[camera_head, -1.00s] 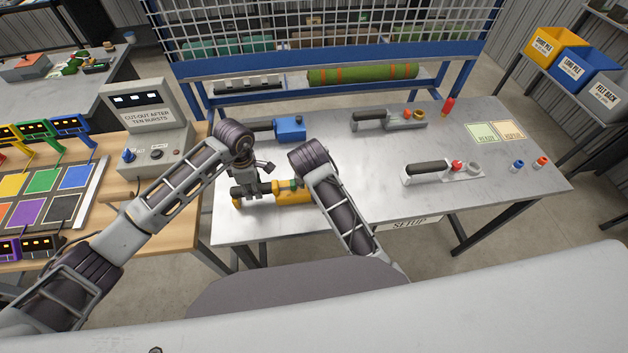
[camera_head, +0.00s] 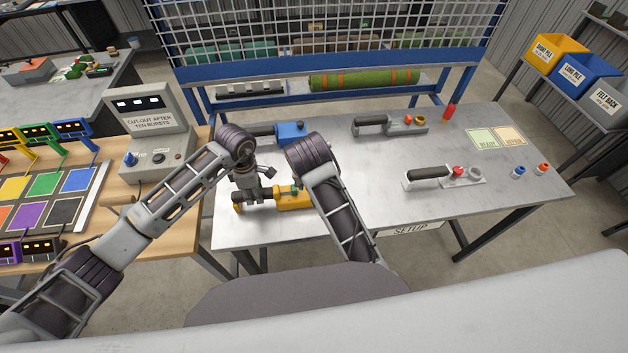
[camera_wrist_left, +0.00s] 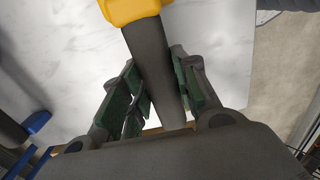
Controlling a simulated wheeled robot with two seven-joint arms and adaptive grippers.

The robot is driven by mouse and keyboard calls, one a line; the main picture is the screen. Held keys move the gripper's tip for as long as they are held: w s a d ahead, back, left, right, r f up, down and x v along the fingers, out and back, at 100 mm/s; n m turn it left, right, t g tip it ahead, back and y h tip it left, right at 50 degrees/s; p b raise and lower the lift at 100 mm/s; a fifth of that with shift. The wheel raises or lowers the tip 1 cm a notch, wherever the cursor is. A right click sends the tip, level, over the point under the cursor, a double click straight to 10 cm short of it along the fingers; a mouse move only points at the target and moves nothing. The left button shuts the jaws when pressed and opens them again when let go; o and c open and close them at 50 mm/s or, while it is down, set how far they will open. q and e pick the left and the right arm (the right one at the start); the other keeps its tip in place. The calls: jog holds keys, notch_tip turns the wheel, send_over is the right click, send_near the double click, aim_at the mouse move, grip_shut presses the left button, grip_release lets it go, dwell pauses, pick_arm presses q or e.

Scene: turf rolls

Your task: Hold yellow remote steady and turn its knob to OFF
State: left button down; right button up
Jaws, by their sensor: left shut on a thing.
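The yellow remote (camera_head: 291,202) lies on the left part of the metal bench, its dark handle pointing left. My left gripper (camera_head: 250,190) is over the handle. In the left wrist view, the dark handle (camera_wrist_left: 158,72) runs between the green-padded fingers of my left gripper (camera_wrist_left: 154,66), which is shut on it. The yellow body (camera_wrist_left: 132,9) shows at the top of that view. A small green part (camera_head: 296,190) shows on top of the remote in the head view; I cannot tell its setting. My right arm covers the remote's right end.
A blue remote (camera_head: 291,131) lies just behind both arms. Two more dark-handled devices stand on the bench, one at the back (camera_head: 388,123) and one at right (camera_head: 440,177). A grey control box (camera_head: 150,130) stands at left. The bench's middle is clear.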

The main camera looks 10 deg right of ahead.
pick_arm(q)
jog(key=shift+f, duration=0.1)
jog(key=c, duration=1)
grip_release()
notch_tip(320, 180, up, 12)
dwell(0.3)
